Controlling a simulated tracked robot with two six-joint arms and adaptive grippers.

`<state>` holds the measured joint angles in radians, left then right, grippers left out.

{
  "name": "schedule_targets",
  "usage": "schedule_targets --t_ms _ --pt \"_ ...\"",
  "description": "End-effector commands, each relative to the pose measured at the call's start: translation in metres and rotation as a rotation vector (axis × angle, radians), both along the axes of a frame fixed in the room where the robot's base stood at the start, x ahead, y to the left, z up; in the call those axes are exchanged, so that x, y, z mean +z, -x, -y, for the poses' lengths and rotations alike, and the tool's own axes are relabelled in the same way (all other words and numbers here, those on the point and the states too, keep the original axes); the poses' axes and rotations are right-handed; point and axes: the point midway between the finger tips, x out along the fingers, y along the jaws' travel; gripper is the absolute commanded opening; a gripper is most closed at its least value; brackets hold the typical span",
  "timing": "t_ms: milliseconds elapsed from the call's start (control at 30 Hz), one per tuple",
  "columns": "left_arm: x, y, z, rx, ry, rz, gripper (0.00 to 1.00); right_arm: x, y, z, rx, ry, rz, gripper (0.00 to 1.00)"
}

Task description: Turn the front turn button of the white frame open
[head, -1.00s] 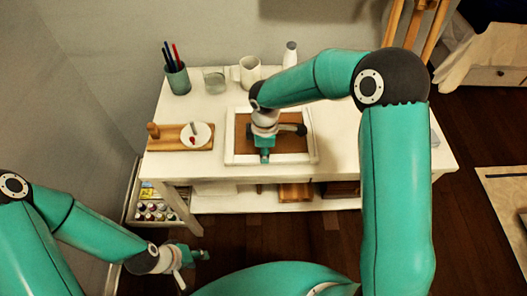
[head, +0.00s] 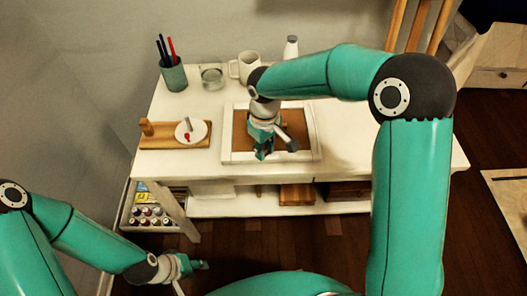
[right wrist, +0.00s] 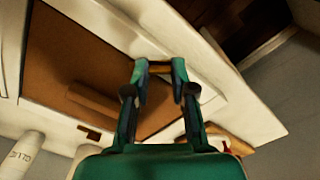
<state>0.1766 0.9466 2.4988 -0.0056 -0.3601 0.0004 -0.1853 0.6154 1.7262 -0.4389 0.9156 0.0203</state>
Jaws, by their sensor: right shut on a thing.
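The white frame lies flat on the white table, with its rim (head: 227,130) around a brown backing panel (head: 295,122). It also shows in the right wrist view, with its white rim (right wrist: 112,22) and brown panel (right wrist: 75,60). My right gripper (head: 262,153) is at the frame's front rim. In the right wrist view its fingertips (right wrist: 158,68) are shut on a small tan piece, the front turn button (right wrist: 159,67), mostly hidden by the fingers. A second small brown button (right wrist: 89,133) sits on the opposite rim. My left gripper (head: 197,265) hangs low, away from the table; its jaws are unclear.
A wooden board (head: 165,141) with a small white dish (head: 190,131) lies left of the frame. A pen cup (head: 173,75), glass jar (head: 212,76), white mug (head: 246,67) and white bottle (head: 291,47) stand behind. The table's right part is clear.

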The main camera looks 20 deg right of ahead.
Motion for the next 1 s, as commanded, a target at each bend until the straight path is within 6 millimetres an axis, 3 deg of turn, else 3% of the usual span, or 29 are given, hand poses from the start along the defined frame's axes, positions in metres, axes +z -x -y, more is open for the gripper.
schedule_targets --t_ms 600,1000 --pt "-0.030 0.000 0.000 0.000 0.000 0.000 0.40 -0.001 0.000 0.000 -0.553 0.000 0.001 0.00" --pt "-0.036 0.000 0.000 0.000 0.000 0.000 0.40 0.000 0.000 0.000 -0.730 0.000 0.000 0.00"
